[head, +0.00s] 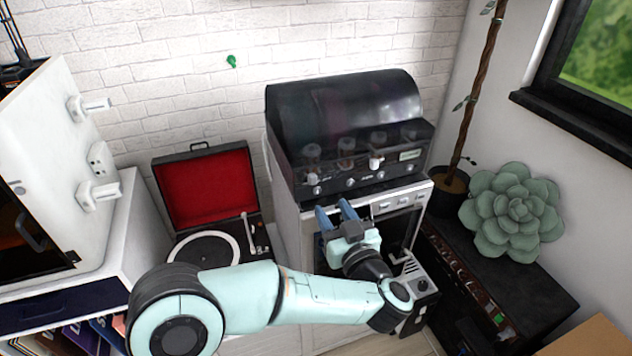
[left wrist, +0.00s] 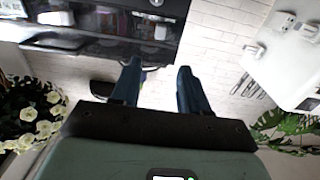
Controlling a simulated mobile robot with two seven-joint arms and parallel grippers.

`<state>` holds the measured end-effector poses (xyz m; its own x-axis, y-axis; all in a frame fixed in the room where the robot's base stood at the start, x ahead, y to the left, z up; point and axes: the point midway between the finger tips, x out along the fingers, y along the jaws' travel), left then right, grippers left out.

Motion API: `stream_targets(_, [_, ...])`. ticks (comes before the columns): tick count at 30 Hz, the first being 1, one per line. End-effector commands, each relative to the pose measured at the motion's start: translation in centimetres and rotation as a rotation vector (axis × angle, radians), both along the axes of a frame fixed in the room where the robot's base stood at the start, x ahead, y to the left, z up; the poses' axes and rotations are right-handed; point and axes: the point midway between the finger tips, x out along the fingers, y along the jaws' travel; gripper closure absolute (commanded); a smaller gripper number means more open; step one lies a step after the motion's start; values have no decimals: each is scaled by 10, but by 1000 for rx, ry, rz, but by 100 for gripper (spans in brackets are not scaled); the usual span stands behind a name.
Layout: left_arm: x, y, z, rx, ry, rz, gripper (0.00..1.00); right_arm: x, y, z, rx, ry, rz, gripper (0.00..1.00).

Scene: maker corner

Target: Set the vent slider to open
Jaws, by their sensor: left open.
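I cannot tell for sure which part is the vent slider. A black machine (head: 345,105) with a rounded, see-through hood stands against the wall, and its front carries several small pale knobs and a small lit display (head: 409,155). A pale knob (head: 376,163) is the largest of these. My left gripper (head: 335,210) is in front of the white cabinet under the machine, below its knobs. Its two blue fingers are apart with nothing between them. They also show in the left wrist view (left wrist: 159,68), pointing toward the brick wall. My right gripper is not seen.
A red-lined record player (head: 205,190) stands left of the machine. A white box (head: 55,170) with protruding fittings (head: 98,195) is at the far left. A succulent (head: 513,212) and a dark shelf (head: 520,285) are at right.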

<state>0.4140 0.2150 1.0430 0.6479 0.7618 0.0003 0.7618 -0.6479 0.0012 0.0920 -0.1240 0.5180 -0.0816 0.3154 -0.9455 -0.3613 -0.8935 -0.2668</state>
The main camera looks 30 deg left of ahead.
Motion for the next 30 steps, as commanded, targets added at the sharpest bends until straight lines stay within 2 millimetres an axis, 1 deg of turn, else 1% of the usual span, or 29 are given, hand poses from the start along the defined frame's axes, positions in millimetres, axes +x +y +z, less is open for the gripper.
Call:
stream_targets(1, [7,10,0,0,0,5,55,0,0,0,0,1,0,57])
stream_targets(6, [31,38,0,0,0,5,55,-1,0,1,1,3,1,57])
stream_targets(12, [55,65,-1,1,1,2,55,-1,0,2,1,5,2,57])
stream_targets(15, [63,74,-1,1,1,1,55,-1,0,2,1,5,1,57])
stream_targets(20, [69,81,-1,1,1,-2,55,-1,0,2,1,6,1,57])
stream_targets(28, [70,81,-1,1,1,-2,55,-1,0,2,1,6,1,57])
stream_targets(29, [70,81,-1,1,1,-2,62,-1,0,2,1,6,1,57])
stream_targets(30, [70,81,-1,1,1,-2,75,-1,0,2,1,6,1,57])
